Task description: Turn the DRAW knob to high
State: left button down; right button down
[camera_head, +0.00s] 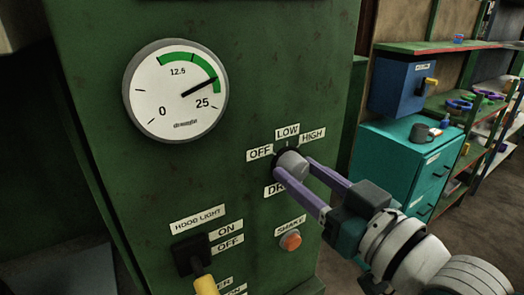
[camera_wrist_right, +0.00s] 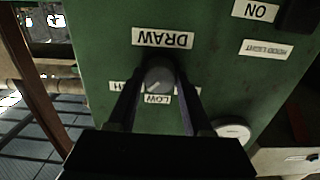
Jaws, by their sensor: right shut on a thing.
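The DRAW knob (camera_head: 290,163) is a grey round knob on the green panel, with the labels OFF (camera_head: 260,153), LOW (camera_head: 288,131) and HIGH (camera_head: 312,136) around its top. The DRAW label below it is partly hidden by a finger. My right gripper (camera_head: 295,168) comes from the lower right and is shut on the knob, one purple finger on each side. In the upside-down wrist view, the knob (camera_wrist_right: 159,76) sits between the dark fingers. A faint line shows on its face; its exact setting I cannot tell. My left gripper is not in view.
A round gauge (camera_head: 175,92) has its needle near 25. A hood light switch (camera_head: 190,254) with a yellow handle and an orange SHAKE button (camera_head: 291,240) sit below. A teal cabinet (camera_head: 400,165), a blue box (camera_head: 398,84) and shelves stand at the right.

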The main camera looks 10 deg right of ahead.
jog(key=shift+c, duration=1.6)
grip_release()
jog(key=b+v, duration=0.1)
jog(key=v, duration=0.9)
